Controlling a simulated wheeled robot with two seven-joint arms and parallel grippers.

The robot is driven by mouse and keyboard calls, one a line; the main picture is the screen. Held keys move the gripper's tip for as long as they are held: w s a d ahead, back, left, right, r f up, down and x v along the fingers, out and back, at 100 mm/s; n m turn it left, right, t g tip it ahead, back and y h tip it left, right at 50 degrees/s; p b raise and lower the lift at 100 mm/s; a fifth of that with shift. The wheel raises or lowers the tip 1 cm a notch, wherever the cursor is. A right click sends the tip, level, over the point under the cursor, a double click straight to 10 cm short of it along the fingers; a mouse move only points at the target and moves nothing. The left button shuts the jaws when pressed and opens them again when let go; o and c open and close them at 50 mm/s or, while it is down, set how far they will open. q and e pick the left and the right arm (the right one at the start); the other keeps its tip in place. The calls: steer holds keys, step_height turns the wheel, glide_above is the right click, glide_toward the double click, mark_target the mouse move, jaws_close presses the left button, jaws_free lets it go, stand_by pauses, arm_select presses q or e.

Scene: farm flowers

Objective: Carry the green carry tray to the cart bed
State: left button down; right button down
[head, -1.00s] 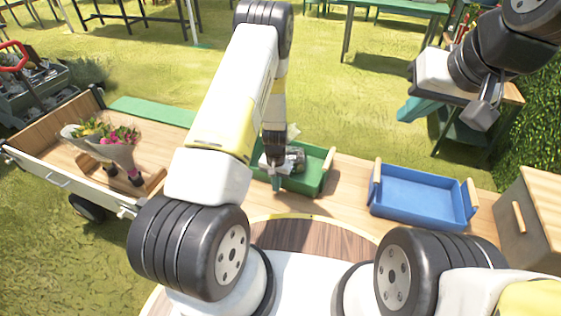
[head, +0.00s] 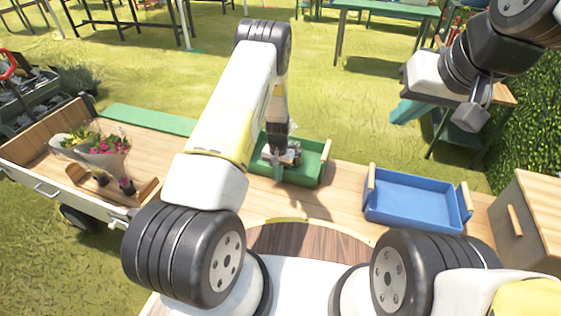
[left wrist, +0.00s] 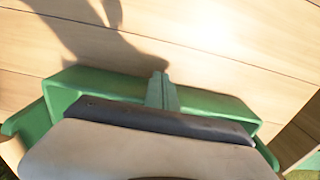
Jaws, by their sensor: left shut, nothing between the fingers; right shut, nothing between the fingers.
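The green carry tray (head: 300,176) lies on the wooden counter in the middle of the head view. Its right wooden handle (head: 325,165) shows; its left end is hidden behind my left arm. My left gripper (head: 278,168) points down at the tray, shut and empty. In the left wrist view its fingertips (left wrist: 161,92) overlap the green tray's wall (left wrist: 100,82); I cannot tell whether they touch. The cart bed (head: 38,165) is at the left, a wooden bed with white sides. My right gripper (head: 407,112) is at the upper right, away from the tray, shut and empty.
Wrapped flowers (head: 92,150) stand in a wooden carrier (head: 145,191) on the cart bed. A blue tray (head: 415,198) and a wooden box (head: 527,215) are to the right. The counter between the green and blue trays is bare.

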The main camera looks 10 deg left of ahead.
arm_select(q)
steer(key=w, duration=0.3)
steer(key=w+d, duration=0.1)
steer(key=w, duration=0.3)
steer(key=shift+d, duration=0.2)
